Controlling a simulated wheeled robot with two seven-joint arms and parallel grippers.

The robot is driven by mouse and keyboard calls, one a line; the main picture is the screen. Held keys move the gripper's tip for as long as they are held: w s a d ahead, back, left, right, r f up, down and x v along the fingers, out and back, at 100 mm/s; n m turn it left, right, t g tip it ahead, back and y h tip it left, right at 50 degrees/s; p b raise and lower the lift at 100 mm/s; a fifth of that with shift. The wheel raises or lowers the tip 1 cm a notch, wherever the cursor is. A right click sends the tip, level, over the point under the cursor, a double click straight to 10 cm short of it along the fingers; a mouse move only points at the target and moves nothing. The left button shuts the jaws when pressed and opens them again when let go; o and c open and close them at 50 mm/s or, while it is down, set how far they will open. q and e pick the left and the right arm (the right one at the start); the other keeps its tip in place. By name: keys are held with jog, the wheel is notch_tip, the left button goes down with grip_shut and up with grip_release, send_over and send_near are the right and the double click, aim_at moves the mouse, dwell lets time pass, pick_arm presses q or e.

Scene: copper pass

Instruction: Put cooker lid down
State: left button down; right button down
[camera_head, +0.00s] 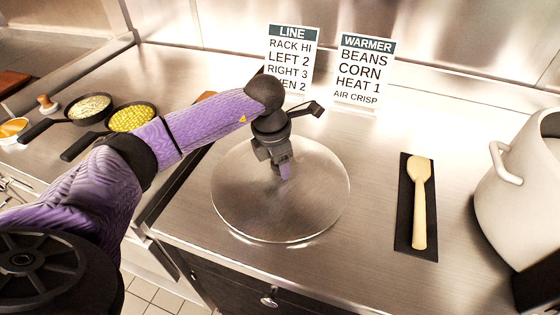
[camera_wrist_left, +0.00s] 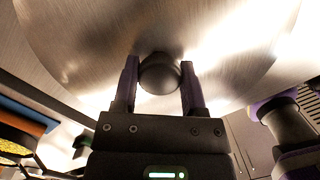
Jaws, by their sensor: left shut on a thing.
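The cooker lid (camera_head: 320,205) is a round, shiny metal disc at the middle of the steel counter in the head view. My left gripper (camera_head: 283,172) points down at its centre and is shut on its dark round knob (camera_wrist_left: 160,74). In the left wrist view the knob sits between the two fingers of the left gripper (camera_wrist_left: 159,85), and the lid (camera_wrist_left: 75,55) spreads out beyond it. The lid looks level and at or just above the counter; I cannot tell whether it touches. My right gripper is not in view.
A wooden spoon (camera_head: 420,205) lies on a dark mat (camera_head: 404,228) to the right. A large pale pot (camera_head: 520,190) stands at the right edge. Two signs stand behind. Pans of corn (camera_head: 131,119) and beans (camera_head: 89,107) are at the left. The counter between lid and spoon mat is clear.

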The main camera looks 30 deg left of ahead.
aim_at(272, 164)
pick_arm(q)
jog(key=shift+c, duration=0.7)
grip_release()
jog(key=shift+f, duration=0.1)
notch_tip(272, 164, up, 12)
jog(key=s+a+p, duration=0.1)
jog(key=p, duration=0.1)
jog(key=shift+s+p, duration=0.3)
jog(key=shift+p, duration=0.05)
